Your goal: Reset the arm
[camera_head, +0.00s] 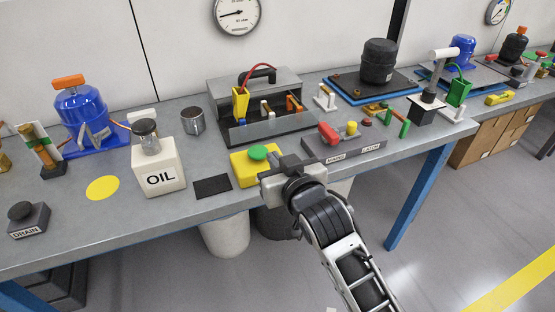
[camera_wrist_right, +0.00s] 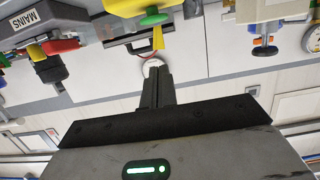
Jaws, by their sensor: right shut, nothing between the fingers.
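My right gripper (camera_head: 292,170) is in the head view at the front edge of the workbench, just in front of the yellow box with a green button (camera_head: 257,152) and left of the MAINS/LATCH panel (camera_head: 350,150). In the right wrist view the fingers of my right gripper (camera_wrist_right: 157,85) are closed together with nothing between them. The green button (camera_wrist_right: 153,17) shows upside down at the top there, and the MAINS label (camera_wrist_right: 25,18) at the upper left. My left gripper is not in view.
The workbench (camera_head: 220,205) holds an OIL container (camera_head: 160,172), a blue compressor (camera_head: 82,115), an open grey toolbox (camera_head: 255,85) and a black cylinder on a pallet (camera_head: 379,62). A yellow disc (camera_head: 102,188) and black mat (camera_head: 212,187) lie on top. Open floor (camera_head: 440,240) lies right.

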